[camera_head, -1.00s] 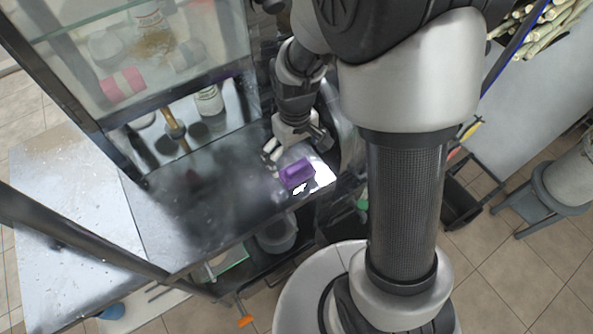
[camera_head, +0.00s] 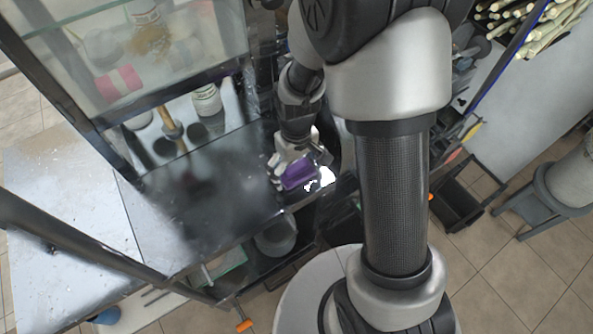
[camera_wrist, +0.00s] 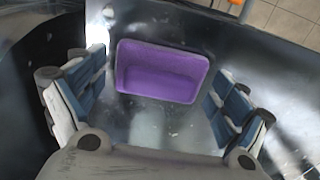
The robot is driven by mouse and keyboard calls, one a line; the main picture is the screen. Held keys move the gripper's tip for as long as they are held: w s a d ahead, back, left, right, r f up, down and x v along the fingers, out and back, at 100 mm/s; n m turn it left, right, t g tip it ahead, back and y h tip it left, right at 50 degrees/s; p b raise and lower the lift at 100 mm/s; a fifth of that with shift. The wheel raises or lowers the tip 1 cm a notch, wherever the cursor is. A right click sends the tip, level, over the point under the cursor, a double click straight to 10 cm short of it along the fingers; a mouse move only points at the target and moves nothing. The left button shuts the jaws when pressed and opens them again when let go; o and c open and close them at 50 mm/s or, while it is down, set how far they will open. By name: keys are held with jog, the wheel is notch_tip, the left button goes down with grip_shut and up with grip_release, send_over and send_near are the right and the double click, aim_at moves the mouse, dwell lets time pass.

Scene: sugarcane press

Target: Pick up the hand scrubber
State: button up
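The hand scrubber is a purple block (camera_head: 298,174) on the dark, shiny metal counter, near its right front edge. In the wrist view the purple scrubber (camera_wrist: 160,72) shows as a rounded rectangle between the fingers, toward their far ends. My gripper (camera_head: 290,168) reaches down over it from behind. In the wrist view my gripper (camera_wrist: 152,95) is open, with one blue-padded finger on each side. A gap shows between the scrubber and the left finger; the right finger is close to it, and contact cannot be told.
A glass-fronted cabinet (camera_head: 150,60) stands on the counter (camera_head: 190,215) at the left, with a white bottle (camera_head: 207,100) and a wooden-handled tool (camera_head: 170,124) below its shelf. A bucket (camera_head: 275,237) sits below the counter edge. The counter left of the scrubber is clear.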

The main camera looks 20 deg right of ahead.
aim_at(297, 167)
jog(key=c, duration=0.8)
jog(key=shift+r, duration=0.1)
jog(key=shift+c, duration=0.2)
notch_tip(297, 167, up, 20)
jog(key=p, duration=0.5)
jog(key=shift+s, duration=0.1)
